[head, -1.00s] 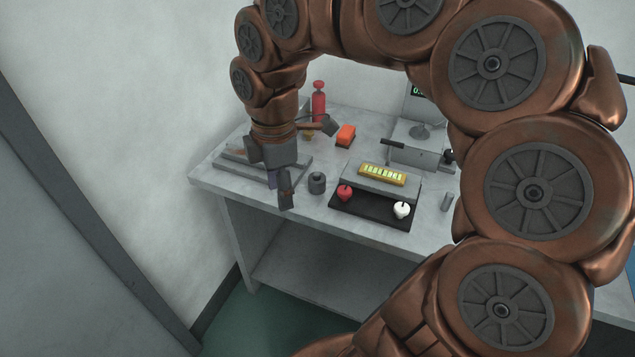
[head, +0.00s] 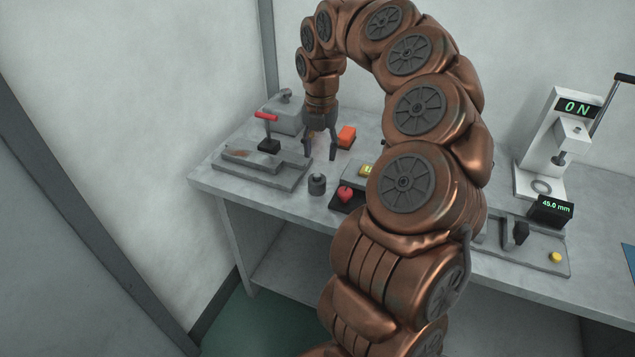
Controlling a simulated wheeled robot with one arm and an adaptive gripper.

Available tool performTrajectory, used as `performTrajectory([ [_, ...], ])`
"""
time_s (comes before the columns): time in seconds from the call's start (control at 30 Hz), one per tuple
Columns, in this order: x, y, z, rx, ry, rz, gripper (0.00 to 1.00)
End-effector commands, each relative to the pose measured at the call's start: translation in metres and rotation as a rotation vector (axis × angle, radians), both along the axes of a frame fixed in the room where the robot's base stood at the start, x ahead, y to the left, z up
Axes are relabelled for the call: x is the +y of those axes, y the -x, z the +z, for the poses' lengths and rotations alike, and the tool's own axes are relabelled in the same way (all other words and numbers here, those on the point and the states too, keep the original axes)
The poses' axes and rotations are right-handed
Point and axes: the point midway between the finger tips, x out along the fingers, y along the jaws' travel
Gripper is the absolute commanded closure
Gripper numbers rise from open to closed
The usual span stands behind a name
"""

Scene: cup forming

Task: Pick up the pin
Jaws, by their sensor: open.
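My gripper (head: 320,157) points down over the back left of the table, with its two dark fingers apart and nothing visible between them. I cannot single out the pin for certain. A short dark grey cylinder (head: 317,186) with a small raised top stands upright on the table, just in front of and below the fingers. A small yellowish piece (head: 311,134) shows partly behind the gripper.
A grey fixture with a red-handled lever (head: 266,117) stands left of my gripper. A white press (head: 545,150) reading "ON" and a 45.0 mm gauge (head: 551,210) stand at the right.

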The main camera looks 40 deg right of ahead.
Motion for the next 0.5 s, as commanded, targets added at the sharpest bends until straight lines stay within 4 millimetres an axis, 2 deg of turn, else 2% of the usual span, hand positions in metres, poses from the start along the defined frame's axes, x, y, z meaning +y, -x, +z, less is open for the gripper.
performTrajectory([
  [0.27, 0.002, -0.001, -0.019, 0.0, 0.0, 0.0, 0.5],
  [0.5, 0.006, -0.003, -0.049, 0.001, -0.002, -0.001, 0.5],
])
